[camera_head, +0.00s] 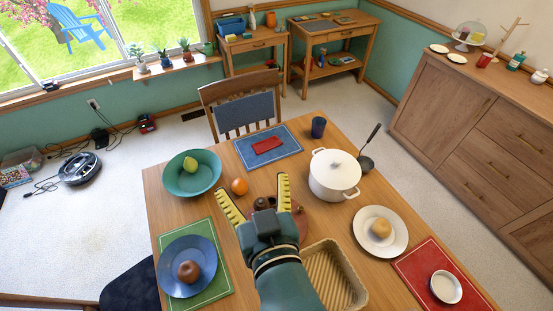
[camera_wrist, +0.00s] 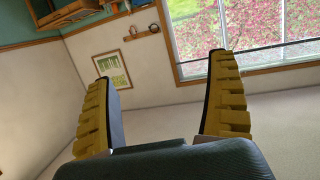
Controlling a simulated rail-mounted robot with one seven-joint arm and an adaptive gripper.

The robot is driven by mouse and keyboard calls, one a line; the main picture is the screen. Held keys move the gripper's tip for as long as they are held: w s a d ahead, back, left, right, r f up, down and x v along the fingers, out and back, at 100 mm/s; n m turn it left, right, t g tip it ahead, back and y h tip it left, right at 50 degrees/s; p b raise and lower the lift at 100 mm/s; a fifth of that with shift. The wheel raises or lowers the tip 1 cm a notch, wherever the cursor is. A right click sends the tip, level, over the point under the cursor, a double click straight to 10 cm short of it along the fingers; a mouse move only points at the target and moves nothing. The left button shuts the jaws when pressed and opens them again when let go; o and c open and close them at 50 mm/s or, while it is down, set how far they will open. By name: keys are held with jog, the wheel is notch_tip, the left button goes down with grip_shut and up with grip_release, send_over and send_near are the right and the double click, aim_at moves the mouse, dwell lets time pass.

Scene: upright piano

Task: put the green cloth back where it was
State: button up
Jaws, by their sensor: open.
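I cannot make out a loose green cloth for certain in either view. A green placemat (camera_head: 222,283) lies at the table's near left, under a blue plate (camera_head: 203,250) with a reddish-brown round fruit on it. A folded red cloth (camera_head: 267,145) lies on a blue placemat (camera_head: 288,139) at the far side. My gripper (camera_head: 253,186) is over the middle of the table, its yellow fingers spread wide with nothing between them. In the wrist view my gripper (camera_wrist: 162,70) is also open and empty, facing the wall and window.
A teal bowl (camera_head: 176,184) with a pear, an orange (camera_head: 239,186), a white lidded pot (camera_head: 334,180) and a wicker basket (camera_head: 355,290) stand around my gripper. A white plate (camera_head: 361,235) and red placemat (camera_head: 407,267) are at right. A chair (camera_head: 211,94) stands behind.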

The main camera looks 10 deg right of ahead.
jog(key=s+d+r+t, duration=0.1)
jog(key=s+r+t, duration=0.1)
jog(key=r, duration=0.7)
jog(key=s+d+r+t+h, duration=0.1)
jog(key=s+d+r+t, duration=0.1)
jog(key=r, duration=0.8)
jog(key=s+t, duration=0.1)
jog(key=t, duration=0.1)
jog(key=shift+d+m+t, duration=0.2)
jog(key=shift+m+t, duration=0.2)
notch_tip(320, 180, up, 16)
jog(key=p, duration=1.5)
jog(key=shift+f+h+p, duration=0.25)
jog(key=shift+h+p, duration=0.05)
